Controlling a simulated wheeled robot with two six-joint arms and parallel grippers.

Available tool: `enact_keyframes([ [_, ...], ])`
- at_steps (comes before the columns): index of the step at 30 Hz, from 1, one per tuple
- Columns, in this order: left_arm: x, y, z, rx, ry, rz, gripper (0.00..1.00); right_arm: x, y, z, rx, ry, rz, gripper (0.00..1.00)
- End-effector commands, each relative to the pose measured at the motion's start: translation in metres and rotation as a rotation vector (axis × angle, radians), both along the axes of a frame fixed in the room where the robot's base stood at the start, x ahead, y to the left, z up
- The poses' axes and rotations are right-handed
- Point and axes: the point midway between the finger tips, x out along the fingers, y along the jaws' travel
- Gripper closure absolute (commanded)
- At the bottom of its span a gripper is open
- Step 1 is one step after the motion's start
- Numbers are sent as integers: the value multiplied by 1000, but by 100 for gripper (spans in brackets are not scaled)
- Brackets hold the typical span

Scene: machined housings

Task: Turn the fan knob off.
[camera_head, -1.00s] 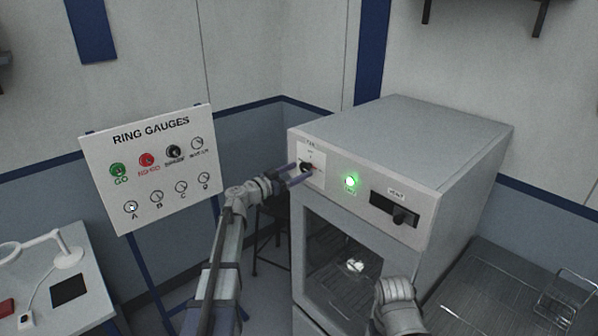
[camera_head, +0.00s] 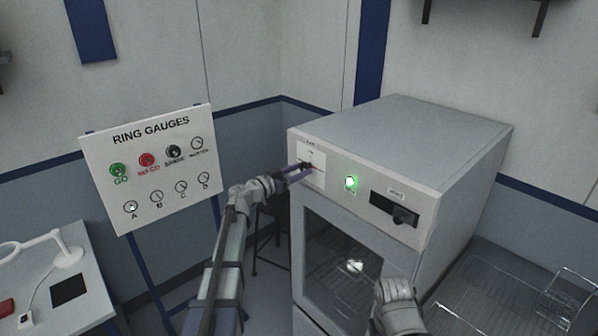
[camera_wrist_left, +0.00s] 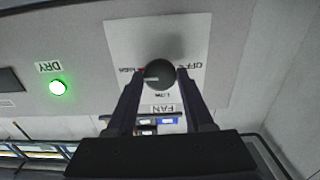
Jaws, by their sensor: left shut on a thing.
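The fan knob (camera_wrist_left: 159,77) is a dark round knob on a white label plate (camera_wrist_left: 200,40), which shows upside down in the left wrist view. The plate reads FAN, with OFF at the picture's right, LOW below and HIGH at the left. A pale mark on the knob lies toward the HIGH side. My left gripper (camera_wrist_left: 161,76) has one finger on each side of the knob and is shut on it. In the head view my left gripper (camera_head: 306,168) reaches the oven's upper left panel and partly hides the knob.
A ring gauge board (camera_head: 150,165) stands left of my left arm. A wire rack (camera_head: 572,292) is at the lower right.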

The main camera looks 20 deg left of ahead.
Motion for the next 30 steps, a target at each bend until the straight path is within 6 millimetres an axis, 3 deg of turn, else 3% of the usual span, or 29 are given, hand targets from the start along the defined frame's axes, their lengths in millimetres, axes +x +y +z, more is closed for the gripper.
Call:
enact_keyframes([
  [5,0,0,0,0,0,0,100,0,0,0,0,0,0,100],
  [17,0,0,0,-79,45,0,100,0,0,0,0,0,0,100],
  [30,0,0,0,-413,238,0,100,0,0,0,0,0,0,100],
])
